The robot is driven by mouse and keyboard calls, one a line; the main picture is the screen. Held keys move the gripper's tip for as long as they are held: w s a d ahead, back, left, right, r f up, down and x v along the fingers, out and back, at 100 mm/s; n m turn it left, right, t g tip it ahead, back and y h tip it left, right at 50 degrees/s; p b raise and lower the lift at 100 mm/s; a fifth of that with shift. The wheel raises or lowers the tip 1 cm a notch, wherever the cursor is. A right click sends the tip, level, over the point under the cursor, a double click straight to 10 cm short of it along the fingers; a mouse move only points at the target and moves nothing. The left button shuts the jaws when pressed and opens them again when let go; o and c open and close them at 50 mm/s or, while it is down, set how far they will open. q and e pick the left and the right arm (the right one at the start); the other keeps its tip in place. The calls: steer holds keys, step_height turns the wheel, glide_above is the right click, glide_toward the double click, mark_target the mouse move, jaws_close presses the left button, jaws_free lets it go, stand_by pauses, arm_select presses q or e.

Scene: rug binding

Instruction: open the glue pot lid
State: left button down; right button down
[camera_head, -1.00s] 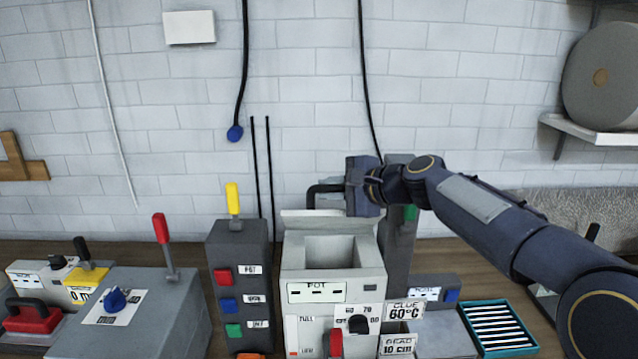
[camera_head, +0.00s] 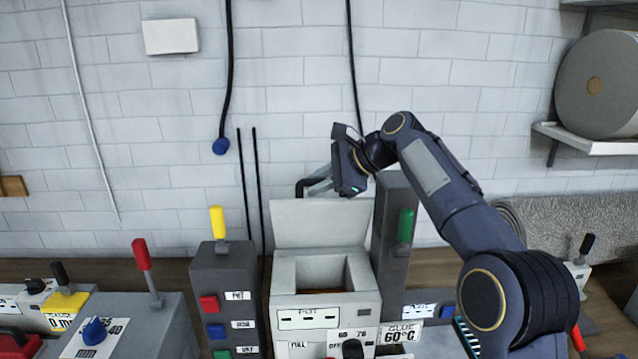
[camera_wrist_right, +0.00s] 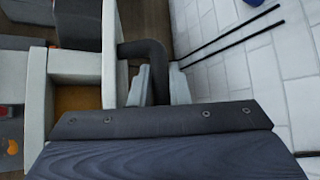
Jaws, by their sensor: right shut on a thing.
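The glue pot (camera_head: 325,307) is a pale grey box labelled POT, with its square opening facing up. Its lid (camera_head: 318,224) stands tilted up at the back edge, so the opening shows; amber colour shows inside it in the wrist view (camera_wrist_right: 75,98). A black bar handle (camera_head: 302,187) is on the lid's far side. My right gripper (camera_head: 318,183) is behind and above the lid, shut on this handle. In the right wrist view the handle (camera_wrist_right: 150,55) passes between the two light fingers. My left gripper is not in view.
A dark box with yellow lever (camera_head: 217,222) and coloured buttons stands left of the pot. A dark post with a green handle (camera_head: 405,226) stands close on the right. A box with a red lever (camera_head: 143,256) is further left. The tiled wall is close behind.

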steer(key=shift+f, duration=0.35)
steer(key=c, duration=1.7)
jaws_free()
steer(key=o, duration=0.3)
steer(key=shift+w, duration=0.15)
steer(key=shift+o, duration=0.2)
steer(key=shift+r, duration=0.1)
steer(key=shift+d+r, duration=0.1)
steer(key=shift+r, duration=0.05)
steer(key=v, duration=0.7)
steer(key=shift+s+d+r, duration=0.15)
steer(key=shift+s+d, duration=0.1)
steer(key=shift+s, duration=0.05)
